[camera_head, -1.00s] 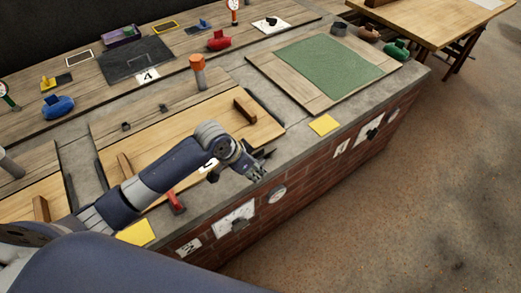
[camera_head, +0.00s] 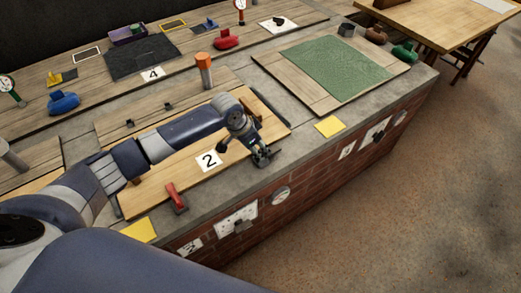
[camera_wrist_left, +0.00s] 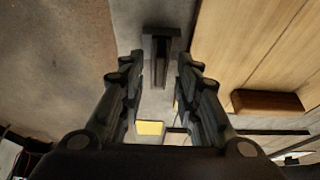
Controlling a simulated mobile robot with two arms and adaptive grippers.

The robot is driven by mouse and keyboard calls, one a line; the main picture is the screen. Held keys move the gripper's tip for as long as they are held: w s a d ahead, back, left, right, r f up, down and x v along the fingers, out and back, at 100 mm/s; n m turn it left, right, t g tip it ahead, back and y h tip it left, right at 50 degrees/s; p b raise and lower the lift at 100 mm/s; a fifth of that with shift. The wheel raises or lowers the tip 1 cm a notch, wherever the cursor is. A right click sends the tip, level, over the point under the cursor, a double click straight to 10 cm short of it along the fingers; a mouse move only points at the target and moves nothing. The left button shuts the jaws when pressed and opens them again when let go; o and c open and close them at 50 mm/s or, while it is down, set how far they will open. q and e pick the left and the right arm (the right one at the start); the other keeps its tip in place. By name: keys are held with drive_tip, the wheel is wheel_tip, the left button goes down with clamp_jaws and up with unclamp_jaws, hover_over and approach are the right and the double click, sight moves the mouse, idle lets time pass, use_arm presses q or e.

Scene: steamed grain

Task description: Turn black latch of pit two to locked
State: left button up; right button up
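The lid of pit two (camera_head: 165,178) is a wooden board with a white card "2" (camera_head: 208,161). A red latch (camera_head: 176,197) sits at its front left edge. My left gripper (camera_head: 264,158) hangs over the lid's front right edge and hides most of the black latch in the head view. In the left wrist view, the black latch (camera_wrist_left: 160,47) is a dark T-shaped piece on grey concrete beside the wood. It lies ahead, between the lines of my left gripper's spread fingers (camera_wrist_left: 155,75). The fingers are open and hold nothing. My right gripper is out of view.
A brown wooden handle stands on the lid, showing in the left wrist view (camera_wrist_left: 268,102). Yellow cards (camera_head: 329,127) (camera_head: 138,230) lie on the concrete rim. An orange-topped post (camera_head: 204,70) stands behind the lid. The brick front (camera_head: 300,190) drops to the floor.

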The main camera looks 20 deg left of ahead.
use_arm(q)
drive_tip(key=shift+x, duration=1.05)
clamp_jaws()
